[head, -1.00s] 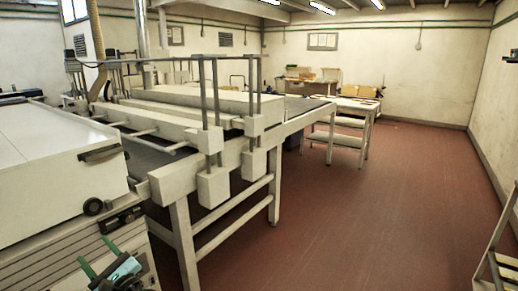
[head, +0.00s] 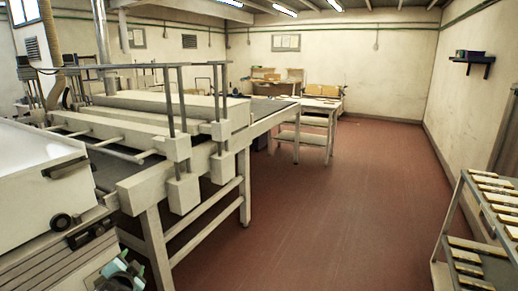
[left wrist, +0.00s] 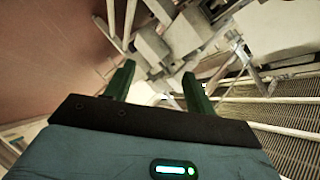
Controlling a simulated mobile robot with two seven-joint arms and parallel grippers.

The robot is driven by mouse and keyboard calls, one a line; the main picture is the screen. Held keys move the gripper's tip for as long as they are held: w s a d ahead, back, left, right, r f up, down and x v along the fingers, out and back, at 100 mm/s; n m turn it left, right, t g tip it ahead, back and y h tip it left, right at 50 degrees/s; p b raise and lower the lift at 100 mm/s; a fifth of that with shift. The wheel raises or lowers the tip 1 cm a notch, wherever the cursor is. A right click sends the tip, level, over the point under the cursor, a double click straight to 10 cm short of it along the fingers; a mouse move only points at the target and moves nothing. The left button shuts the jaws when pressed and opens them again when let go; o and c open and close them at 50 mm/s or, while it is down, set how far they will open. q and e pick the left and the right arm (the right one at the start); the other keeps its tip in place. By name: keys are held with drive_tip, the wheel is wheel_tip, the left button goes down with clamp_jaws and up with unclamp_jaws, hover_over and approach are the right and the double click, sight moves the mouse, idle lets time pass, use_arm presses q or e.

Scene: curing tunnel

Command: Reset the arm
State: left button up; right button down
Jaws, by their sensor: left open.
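My left gripper (head: 122,272) is at the bottom left of the head view, low in front of the pale machine, and is partly cut off by the picture's lower edge. In the left wrist view its two dark green fingers (left wrist: 158,84) stand apart, with nothing between them. Beyond the fingers, the tunnel's pale frame blocks and bars appear tilted. My right gripper shows in neither view.
The tunnel machine (head: 45,190) and its conveyor frame (head: 150,230) fill the left. A rack with several slats (head: 450,235) stands at the right edge. A table (head: 318,105) stands at the back. The red floor (head: 330,210) between is clear.

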use_arm(q)
drive_tip(key=w+d+r+n+t+h, duration=0.2)
drive_tip(key=d+n+h, duration=0.1)
drive_tip(key=d+n, duration=0.1)
drive_tip(key=s+d+f+g+h, duration=0.1)
drive_tip(key=s+d+f, duration=0.3)
drive_tip(key=s+f, duration=0.35)
drive_tip(key=s+d+f+g+h, duration=0.1)
drive_tip(key=s+d+f+g, duration=0.1)
drive_tip(key=s+d+f, duration=0.45)
drive_tip(key=s+d+f+g, duration=0.1)
drive_tip(key=s+d+f, duration=0.1)
drive_tip(key=s, duration=0.8)
drive_tip(key=s+d+f+g+h, duration=0.1)
drive_tip(key=s+d+f, duration=0.1)
drive_tip(key=s, duration=0.9)
drive_tip(key=s+d+f+n+g+h, duration=0.1)
drive_tip(key=s+d+f, duration=0.2)
drive_tip(key=s, duration=0.8)
drive_tip(key=shift+d+g, duration=0.4)
drive_tip(key=shift+d, duration=0.25)
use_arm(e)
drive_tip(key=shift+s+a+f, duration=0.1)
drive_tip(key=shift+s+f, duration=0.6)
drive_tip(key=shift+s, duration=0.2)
use_arm(q)
drive_tip(key=shift+s, duration=0.1)
